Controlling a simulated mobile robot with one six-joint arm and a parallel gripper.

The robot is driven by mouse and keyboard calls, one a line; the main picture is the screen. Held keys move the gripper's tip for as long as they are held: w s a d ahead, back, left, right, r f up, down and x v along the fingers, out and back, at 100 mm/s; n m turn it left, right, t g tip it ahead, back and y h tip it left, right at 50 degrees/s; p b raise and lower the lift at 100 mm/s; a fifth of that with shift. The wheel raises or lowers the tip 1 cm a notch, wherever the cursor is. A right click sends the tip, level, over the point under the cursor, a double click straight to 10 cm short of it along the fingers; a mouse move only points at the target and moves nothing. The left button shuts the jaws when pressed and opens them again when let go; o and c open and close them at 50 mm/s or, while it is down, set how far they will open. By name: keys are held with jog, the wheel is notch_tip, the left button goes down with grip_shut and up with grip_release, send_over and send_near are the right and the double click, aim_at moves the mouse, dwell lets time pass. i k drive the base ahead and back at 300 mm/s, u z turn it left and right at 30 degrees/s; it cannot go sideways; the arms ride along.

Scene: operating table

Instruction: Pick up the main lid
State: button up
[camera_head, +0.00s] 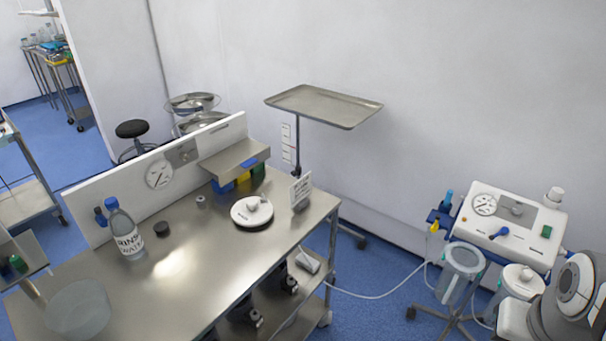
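A round white lid (241,216) with a raised knob on top lies flat on the steel table (200,270), near its right end. It looks like the main lid. A dark rim shows under its edge. A clear canister (459,276) stands on the suction unit at the right with no lid visible on it. A second canister beside it carries a similar white lid (521,277). Part of my arm shows at the lower right edge, but my gripper is out of view. Nothing is seen touching the lid on the table.
A labelled bottle (126,232) with a blue cap, a small dark cap (161,229) and a translucent bowl (79,311) stand left on the table. A small sign (301,188) and a raised shelf (232,160) are close to the lid. A tray stand (322,105) is behind.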

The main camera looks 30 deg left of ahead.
aim_at(251, 211)
jog(key=u, duration=2.15)
jog(key=i, duration=0.15)
jog(key=z, duration=0.9)
jog(key=k, duration=1.35)
jog(key=z, duration=0.8)
jog(key=i, duration=1.3)
jog(key=u, duration=0.4)
jog(key=i, duration=1.3)
jog(key=u, duration=1.05)
jog(key=i, duration=0.3)
jog(key=u, duration=0.2)
